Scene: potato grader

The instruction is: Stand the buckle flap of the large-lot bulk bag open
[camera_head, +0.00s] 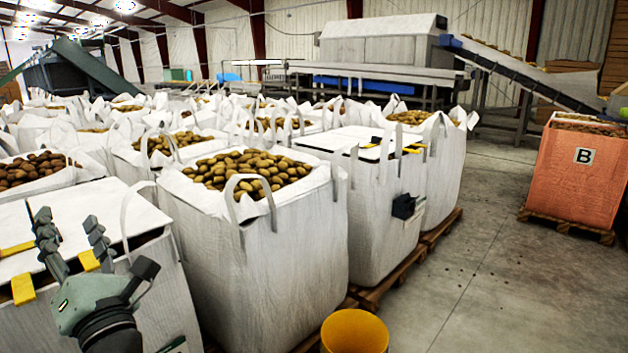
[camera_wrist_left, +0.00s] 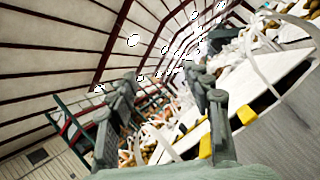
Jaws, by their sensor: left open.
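A white bulk bag (camera_head: 165,290) stands at the near left, with a white flap (camera_head: 125,205) lying over its top. Yellow straps (camera_head: 22,289) show at the flap's edge. A similar flap (camera_head: 335,139) with yellow straps lies on another bag (camera_head: 375,210) right of centre, which has a black box on its side. I cannot tell which is the large-lot bag. My left gripper (camera_head: 68,220) is open and empty over the near-left bag, its fingers pointing up and away. In the left wrist view the open fingers (camera_wrist_left: 162,88) stand beside a white flap (camera_wrist_left: 275,125) with yellow straps.
An open bag of potatoes (camera_head: 265,270) stands between the two flapped bags, its loops sticking up. A yellow bucket (camera_head: 354,332) is at the front. An orange bag marked B (camera_head: 578,185) stands on a pallet at right. The concrete floor (camera_head: 490,260) before it is clear.

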